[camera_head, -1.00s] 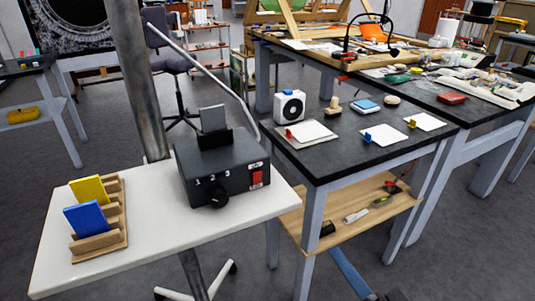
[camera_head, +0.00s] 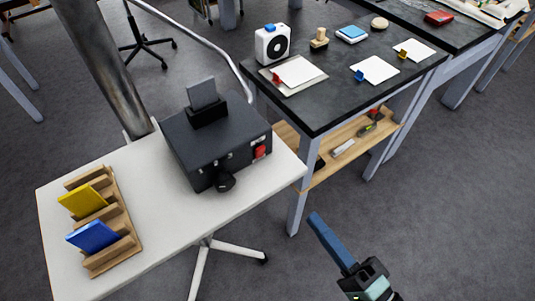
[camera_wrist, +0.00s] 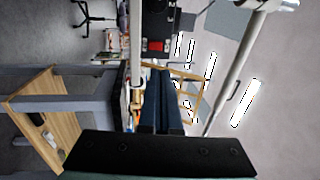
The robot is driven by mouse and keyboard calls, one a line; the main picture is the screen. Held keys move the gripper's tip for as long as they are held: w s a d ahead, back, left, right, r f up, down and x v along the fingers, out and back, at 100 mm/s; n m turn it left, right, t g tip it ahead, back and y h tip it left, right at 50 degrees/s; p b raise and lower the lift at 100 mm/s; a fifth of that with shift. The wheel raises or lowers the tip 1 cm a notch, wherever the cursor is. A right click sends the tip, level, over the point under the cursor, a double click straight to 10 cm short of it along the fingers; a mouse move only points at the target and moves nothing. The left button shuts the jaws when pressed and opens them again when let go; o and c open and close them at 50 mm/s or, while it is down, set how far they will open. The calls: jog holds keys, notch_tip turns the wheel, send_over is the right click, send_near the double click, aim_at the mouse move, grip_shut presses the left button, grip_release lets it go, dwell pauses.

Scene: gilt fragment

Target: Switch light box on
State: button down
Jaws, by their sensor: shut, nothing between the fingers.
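The light box (camera_head: 222,140) is a black box on a small white table. A red switch (camera_head: 260,152) is on its right front face, and a dark round knob (camera_head: 224,181) is at its front. A grey plate stands in a holder on top. My gripper (camera_head: 316,219) has blue fingers, shut and empty. It is in front of the table, below and to the right of the box, apart from it. In the wrist view the shut fingers (camera_wrist: 161,75) point towards a dark box with a red patch (camera_wrist: 157,46), apparently the light box and its switch.
A wooden rack (camera_head: 112,219) with yellow and blue plates stands on the white table (camera_head: 165,240). A dark workbench (camera_head: 330,100) with white sheets, a white fan-like device (camera_head: 272,44) and a lower wooden shelf (camera_head: 312,180) stands to the right. Floor in front is clear.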

aim_at(257, 145)
jog(key=p+x, duration=0.2)
jog(key=x, duration=1.2)
jog(key=shift+r+p, duration=0.2)
jog(key=shift+p, duration=0.1)
jog(key=p, duration=0.1)
jog(key=r+g+p, duration=0.1)
jog(key=p, duration=0.1)
jog(key=shift+w+a+r+h+p, duration=0.15)
jog(key=shift+w+a+h+p, duration=0.1)
jog(key=shift+h+p, duration=0.05)
jog(key=g+p, duration=0.1)
jog(key=p, duration=0.1)
jog(key=shift+w+a+r+h+p, duration=0.1)
jog(key=shift+r+h+p, duration=0.05)
jog(key=shift+h+p, duration=0.2)
jog(key=shift+f+b, duration=0.2)
jog(key=shift+b, duration=0.2)
